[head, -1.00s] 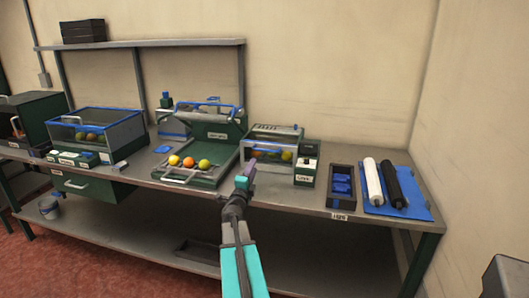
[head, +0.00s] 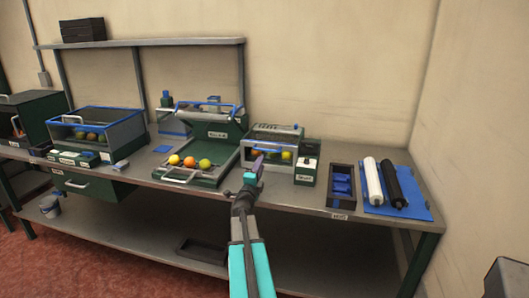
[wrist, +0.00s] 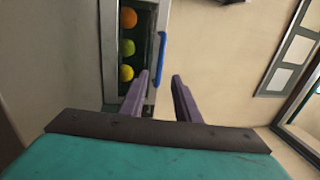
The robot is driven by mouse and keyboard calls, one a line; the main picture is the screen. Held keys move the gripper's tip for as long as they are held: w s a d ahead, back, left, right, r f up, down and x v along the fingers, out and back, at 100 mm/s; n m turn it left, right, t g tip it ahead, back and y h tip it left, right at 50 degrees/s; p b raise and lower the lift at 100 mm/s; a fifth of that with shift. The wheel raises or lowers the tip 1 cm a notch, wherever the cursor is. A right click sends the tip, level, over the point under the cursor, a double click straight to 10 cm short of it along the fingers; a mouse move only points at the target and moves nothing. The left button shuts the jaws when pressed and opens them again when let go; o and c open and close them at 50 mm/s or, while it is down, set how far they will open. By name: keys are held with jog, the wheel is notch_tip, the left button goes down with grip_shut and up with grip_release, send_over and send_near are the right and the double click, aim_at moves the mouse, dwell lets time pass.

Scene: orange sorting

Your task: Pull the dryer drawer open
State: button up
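The small box with a vented top and a clear front (head: 272,134), which looks like the dryer, stands on the bench, right of the larger green machine. Several orange and yellow-green fruits (wrist: 128,47) show inside it in the wrist view. A blue handle (wrist: 161,62) runs along its front there. My gripper (head: 255,168) is in front of this box and covers part of its lower front in the head view. In the wrist view its two fingers (wrist: 160,93) are apart with nothing between them. The handle lies beyond the fingertips, apart from them. The drawer looks shut.
A green machine (head: 212,128) with a tray holding several fruits stands to the left. A small green-and-white box (head: 306,171) stands close on the right. Farther right are a dark bin (head: 341,199) and a blue mat (head: 419,208) with two rollers. The bench front edge is clear.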

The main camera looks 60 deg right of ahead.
aim_at(267, 150)
jog(key=shift+p+x, duration=1.05)
jog(key=shift+x, duration=4.7)
jog(key=shift+f, duration=0.1)
